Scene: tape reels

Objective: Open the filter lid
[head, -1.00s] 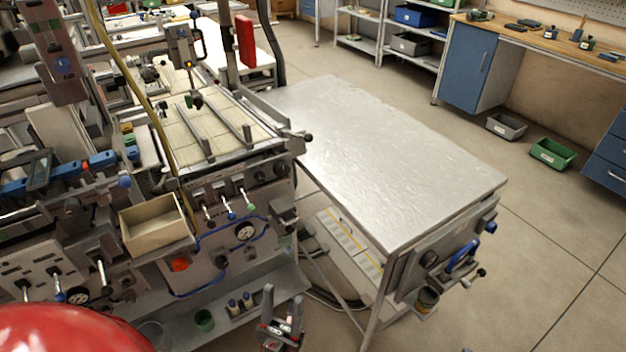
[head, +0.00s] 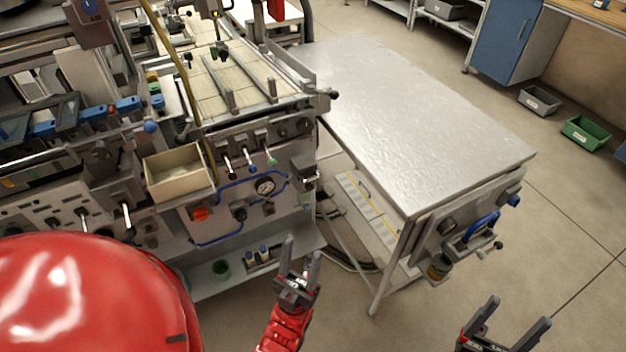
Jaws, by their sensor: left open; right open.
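I cannot make out a clearly marked filter lid in the head view. The end panel of the metal table carries a curved blue handle (head: 483,226), a round dark fitting (head: 448,227) and a small cup-like fitting (head: 439,268). My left gripper (head: 301,246) is open and empty, pointing up in front of the machine's lower shelf and left of the table. My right gripper (head: 520,311) is open and empty at the lower right, below the table's end panel, and appears apart from it.
The machine (head: 255,155) with levers, a gauge and blue hoses stands at left, with an open beige box (head: 180,185) on its front. The bare metal table (head: 420,115) joins it at right.

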